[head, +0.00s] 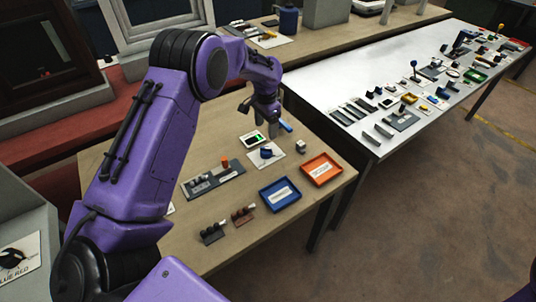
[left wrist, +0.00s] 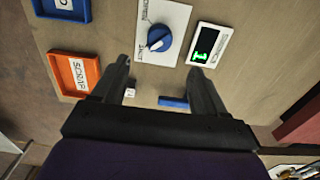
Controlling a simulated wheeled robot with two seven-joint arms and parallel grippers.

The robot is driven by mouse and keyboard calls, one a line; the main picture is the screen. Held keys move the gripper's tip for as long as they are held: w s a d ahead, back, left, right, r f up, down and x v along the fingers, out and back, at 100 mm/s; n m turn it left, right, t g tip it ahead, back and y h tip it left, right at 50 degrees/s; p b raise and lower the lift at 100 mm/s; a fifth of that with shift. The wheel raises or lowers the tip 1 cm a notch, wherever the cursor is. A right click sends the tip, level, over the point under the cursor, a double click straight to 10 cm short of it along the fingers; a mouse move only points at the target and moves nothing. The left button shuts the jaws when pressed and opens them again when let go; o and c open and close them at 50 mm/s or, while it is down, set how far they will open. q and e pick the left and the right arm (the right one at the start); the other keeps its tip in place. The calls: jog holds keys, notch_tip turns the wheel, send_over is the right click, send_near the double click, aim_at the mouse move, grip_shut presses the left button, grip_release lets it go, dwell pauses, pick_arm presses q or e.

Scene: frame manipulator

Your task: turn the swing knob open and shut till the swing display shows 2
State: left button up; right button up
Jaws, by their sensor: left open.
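The swing knob (head: 267,153) is a blue dial on a white plate on the wooden table. In the left wrist view the knob (left wrist: 159,39) has a white pointer mark aimed obliquely. The swing display (head: 252,139) beside it is a white-framed panel, shown larger in the left wrist view (left wrist: 204,47) with a green digit that looks like 1, turned in the picture. My left gripper (head: 266,122) is open and empty. Its fingers (left wrist: 163,75) point toward the knob, apart from it. My right gripper is out of view.
A blue bar (left wrist: 173,101) and a small white block (left wrist: 130,92) lie close to the gripper. An orange tray (head: 322,170) and a blue tray (head: 281,194) stand near the table's right edge. A grey switch panel (head: 213,181) lies left of the knob.

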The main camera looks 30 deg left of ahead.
aim_at(266, 148)
pick_arm(q)
jog(key=shift+f, duration=0.85)
notch_tip(266, 148, down, 9)
jog(key=p, duration=0.2)
jog(key=shift+f+p, duration=0.15)
jog(key=shift+p, duration=0.25)
jog(key=c, duration=1.1)
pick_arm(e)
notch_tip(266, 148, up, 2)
